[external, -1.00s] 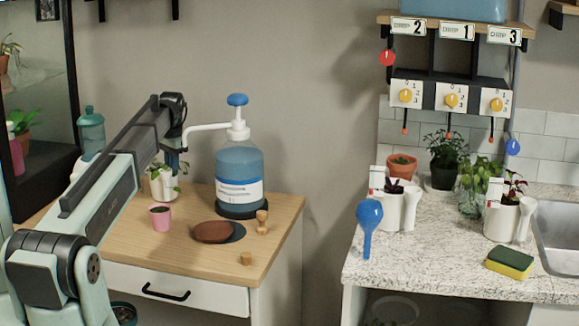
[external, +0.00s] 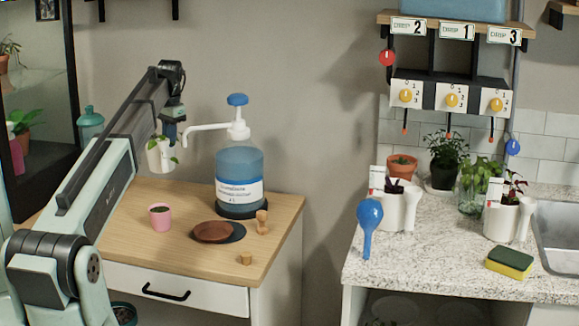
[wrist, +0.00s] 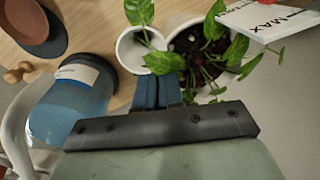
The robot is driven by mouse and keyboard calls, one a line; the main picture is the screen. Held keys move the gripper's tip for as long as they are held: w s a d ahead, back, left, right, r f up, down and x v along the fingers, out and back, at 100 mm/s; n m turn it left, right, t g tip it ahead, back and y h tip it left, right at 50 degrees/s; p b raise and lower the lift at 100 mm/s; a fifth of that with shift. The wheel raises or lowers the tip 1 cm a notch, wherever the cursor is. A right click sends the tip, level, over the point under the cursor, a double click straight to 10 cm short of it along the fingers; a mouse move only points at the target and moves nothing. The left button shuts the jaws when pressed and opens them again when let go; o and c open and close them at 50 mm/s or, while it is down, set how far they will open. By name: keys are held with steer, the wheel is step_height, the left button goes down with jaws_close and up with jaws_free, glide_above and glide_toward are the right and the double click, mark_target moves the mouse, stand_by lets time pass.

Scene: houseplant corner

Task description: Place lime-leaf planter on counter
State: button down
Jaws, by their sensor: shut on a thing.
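The lime-leaf planter (external: 158,157) is a white pot with green leaves. My gripper (external: 172,135) holds it in the air above the left part of the wooden cabinet top. In the wrist view, the planter's pot (wrist: 184,27) shows dark soil, a white round side tube (wrist: 128,48) and a white card marked MAX (wrist: 262,18). My gripper's blue fingers (wrist: 158,90) are shut at the side tube; their exact contact is partly hidden by leaves. The speckled counter (external: 430,262) is at the right, well apart from the planter.
A blue pump bottle (external: 239,175), pink pot (external: 160,216) and brown saucer (external: 212,232) stand on the wooden top (external: 190,265). On the counter are two white planters (external: 391,213) (external: 500,222), a blue bulb (external: 369,215) and a sponge (external: 510,262). The counter's front middle is clear.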

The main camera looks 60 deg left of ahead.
steer(key=shift+r, duration=0.3)
steer(key=s+d+n, duration=0.5)
steer(key=s+d, duration=0.2)
steer(key=d, duration=0.2)
steer(key=w+d+m, duration=0.2)
steer(key=w+d, duration=0.9)
steer(key=d, duration=0.6)
steer(key=w+d+r+m, duration=0.2)
steer(key=w+d, duration=0.2)
steer(key=w, duration=0.3)
steer(key=w+d+r+m, duration=0.2)
steer(key=w+d, duration=0.2)
steer(key=w, duration=0.4)
steer(key=w+d+r+m, duration=0.3)
steer(key=w+d, duration=0.4)
steer(key=d, duration=0.3)
steer(key=w+d+r+m+t, duration=0.1)
steer(key=w+d+r+m, duration=0.2)
steer(key=w+d, duration=0.5)
steer(key=w+d+r+m, duration=0.3)
steer(key=w+d, duration=0.3)
steer(key=d, duration=0.5)
steer(key=s+d+f+m, duration=0.1)
steer(key=d+m, duration=0.1)
steer(key=d, duration=1.1)
step_height(320, 180, down, 10)
steer(key=shift+r, duration=0.15)
steer(key=shift+d, duration=0.1)
